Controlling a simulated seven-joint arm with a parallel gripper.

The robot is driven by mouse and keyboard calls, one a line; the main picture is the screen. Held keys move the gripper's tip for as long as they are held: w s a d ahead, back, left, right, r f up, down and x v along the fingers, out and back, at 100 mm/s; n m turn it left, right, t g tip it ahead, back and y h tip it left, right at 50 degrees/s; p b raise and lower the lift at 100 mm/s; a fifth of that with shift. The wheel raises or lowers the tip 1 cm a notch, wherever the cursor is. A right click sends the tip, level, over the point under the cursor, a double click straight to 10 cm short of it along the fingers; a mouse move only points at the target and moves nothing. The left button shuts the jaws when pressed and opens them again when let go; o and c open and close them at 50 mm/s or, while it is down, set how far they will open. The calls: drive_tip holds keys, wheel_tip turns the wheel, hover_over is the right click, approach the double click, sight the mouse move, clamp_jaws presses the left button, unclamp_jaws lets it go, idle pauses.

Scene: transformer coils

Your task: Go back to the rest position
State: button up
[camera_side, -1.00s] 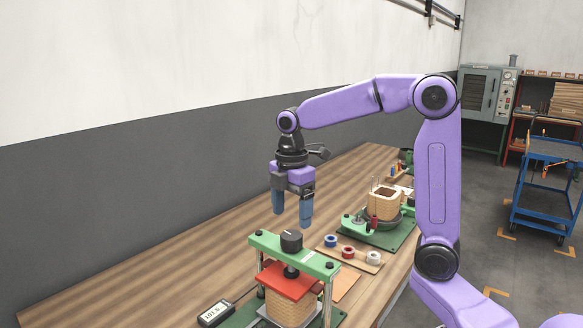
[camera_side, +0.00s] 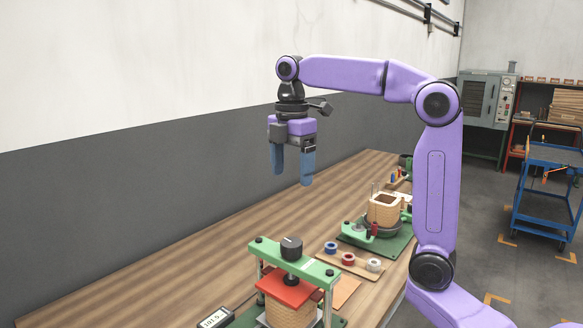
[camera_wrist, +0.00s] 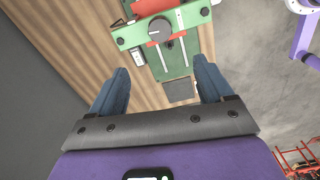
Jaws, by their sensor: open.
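My gripper (camera_side: 292,175) hangs with its two blue fingers pointing down, high above the wooden bench. It is open and empty; in the wrist view (camera_wrist: 162,88) a wide gap shows between the fingers. A green press (camera_side: 292,257) with a black knob and a red plate stands on the bench below, nearer the camera. The red plate rests over a wound coil (camera_side: 290,312). The press also shows in the wrist view (camera_wrist: 160,32), beyond the fingertips and apart from them.
On the bench (camera_side: 190,260), a wooden holder (camera_side: 346,262) carries blue, red and white spools. Behind it, a winding fixture (camera_side: 374,245) holds another coil (camera_side: 384,208). A display unit (camera_side: 214,318) lies beside the press. The air around my gripper is clear. A blue cart (camera_side: 550,190) stands right.

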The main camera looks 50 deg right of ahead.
drive_tip(key=s+a+f+m, duration=0.2)
drive_tip(key=s+a+f, duration=0.1)
drive_tip(key=s+f, duration=0.6)
drive_tip(key=s+a+f+m, duration=0.1)
drive_tip(key=s+a+f, duration=0.2)
drive_tip(key=s+f, duration=0.6)
drive_tip(key=s, duration=0.7)
drive_tip(key=shift+a+f+m, duration=0.3)
drive_tip(key=shift+a+m, duration=0.1)
